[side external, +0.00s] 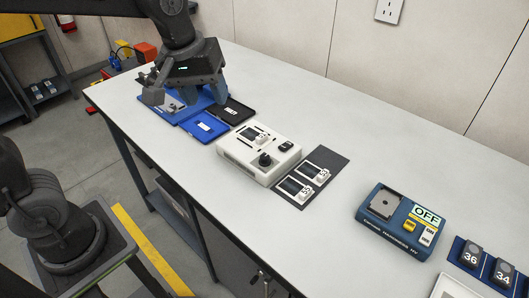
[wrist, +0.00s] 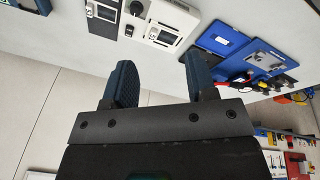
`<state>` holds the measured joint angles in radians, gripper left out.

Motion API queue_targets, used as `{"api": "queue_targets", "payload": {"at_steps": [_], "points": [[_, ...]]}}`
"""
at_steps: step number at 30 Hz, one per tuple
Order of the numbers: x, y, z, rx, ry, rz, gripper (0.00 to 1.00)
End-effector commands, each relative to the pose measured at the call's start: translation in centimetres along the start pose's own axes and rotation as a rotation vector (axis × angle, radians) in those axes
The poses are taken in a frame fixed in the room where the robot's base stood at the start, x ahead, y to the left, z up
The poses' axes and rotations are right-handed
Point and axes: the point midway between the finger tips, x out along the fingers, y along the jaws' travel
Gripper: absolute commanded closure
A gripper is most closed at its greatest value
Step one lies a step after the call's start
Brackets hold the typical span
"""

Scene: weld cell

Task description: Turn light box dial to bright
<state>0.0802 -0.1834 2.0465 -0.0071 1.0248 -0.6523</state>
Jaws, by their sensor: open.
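The light box, which I take to be the white box (side external: 250,163), stands mid-table in the side view. A black dial (side external: 265,159) sits on its top, near the front corner; its setting is too small to read. A dark window with a small white card and a black switch (side external: 286,146) are also on top. In the wrist view the white box (wrist: 184,22) is at the upper middle, partly cut off. My gripper (wrist: 158,72) is open and empty, its two dark blue fingers apart. In the side view it is over the far left trays, away from the dial.
A blue tray (side external: 208,128) and a black tray (side external: 238,113) lie left of the box. A dark mat (side external: 331,161) with two small white-framed cards lies right of it. A blue unit marked OFF (side external: 399,223) stands farther right. Bare table lies between.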

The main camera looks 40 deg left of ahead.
Motion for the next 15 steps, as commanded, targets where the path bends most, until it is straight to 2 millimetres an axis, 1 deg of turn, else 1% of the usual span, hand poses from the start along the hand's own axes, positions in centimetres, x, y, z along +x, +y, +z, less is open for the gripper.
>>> {"api": "queue_targets", "payload": {"at_steps": [1,3,7,9,12,15], "points": [[1.2,1.4,-1.1,-0.071,-0.032,-0.022,0.48],[2.7,3.1,-2.3,-0.176,-0.066,-0.051,0.48],[5.5,5.7,-4.0,-0.345,-0.109,-0.105,0.48],[6.9,6.7,-4.5,-0.415,-0.124,-0.130,0.48],[8.2,7.6,-5.0,-0.483,-0.136,-0.155,0.48],[8.9,8.0,-5.2,-0.518,-0.141,-0.168,0.48]]}}
